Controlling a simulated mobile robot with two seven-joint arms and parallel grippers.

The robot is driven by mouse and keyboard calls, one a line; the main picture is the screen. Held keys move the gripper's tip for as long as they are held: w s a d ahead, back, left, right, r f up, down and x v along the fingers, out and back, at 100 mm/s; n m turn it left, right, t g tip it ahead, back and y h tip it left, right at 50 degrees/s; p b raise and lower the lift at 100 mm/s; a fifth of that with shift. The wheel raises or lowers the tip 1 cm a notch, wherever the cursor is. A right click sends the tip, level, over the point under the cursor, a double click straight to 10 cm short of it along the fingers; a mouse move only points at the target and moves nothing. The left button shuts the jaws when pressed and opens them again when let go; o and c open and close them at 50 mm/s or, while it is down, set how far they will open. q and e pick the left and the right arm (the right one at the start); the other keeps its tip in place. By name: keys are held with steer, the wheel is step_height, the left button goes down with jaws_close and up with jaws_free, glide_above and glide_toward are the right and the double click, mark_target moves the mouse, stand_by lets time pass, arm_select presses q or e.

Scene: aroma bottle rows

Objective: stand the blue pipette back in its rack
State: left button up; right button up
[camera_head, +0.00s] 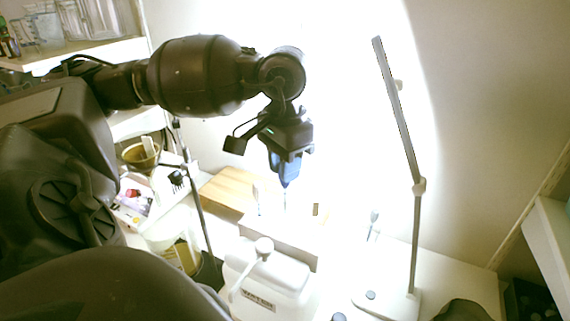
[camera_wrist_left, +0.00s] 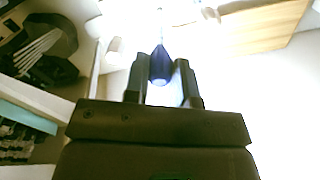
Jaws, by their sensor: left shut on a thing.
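My left gripper (camera_head: 287,172) is shut on the blue pipette (camera_head: 286,180) and holds it upright with its thin tip pointing down. In the left wrist view, the pipette's dark blue bulb (camera_wrist_left: 160,66) sits between the two fingers of the left gripper (camera_wrist_left: 163,80), its narrow stem running away from them. Below it in the head view is a pale, low block (camera_head: 285,250), washed out by glare; I cannot tell for sure whether it is the rack. The pipette tip appears above it, and contact cannot be told. My right gripper is not in view.
A white box with a label (camera_head: 265,285) and a rounded knob stands in front. A lamp on a tall stand (camera_head: 416,230) rises at the right. A wooden board (camera_head: 228,192) lies behind to the left. A brass bowl (camera_head: 140,155) and a glass beaker (camera_head: 180,252) are at the left.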

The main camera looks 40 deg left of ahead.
arm_select(q)
steer(key=shift+f, duration=0.15)
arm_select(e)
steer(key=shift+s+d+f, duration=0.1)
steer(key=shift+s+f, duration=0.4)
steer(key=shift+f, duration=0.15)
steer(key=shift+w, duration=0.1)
arm_select(q)
steer(key=shift+f+b, duration=0.1)
steer(key=shift+b, duration=0.2)
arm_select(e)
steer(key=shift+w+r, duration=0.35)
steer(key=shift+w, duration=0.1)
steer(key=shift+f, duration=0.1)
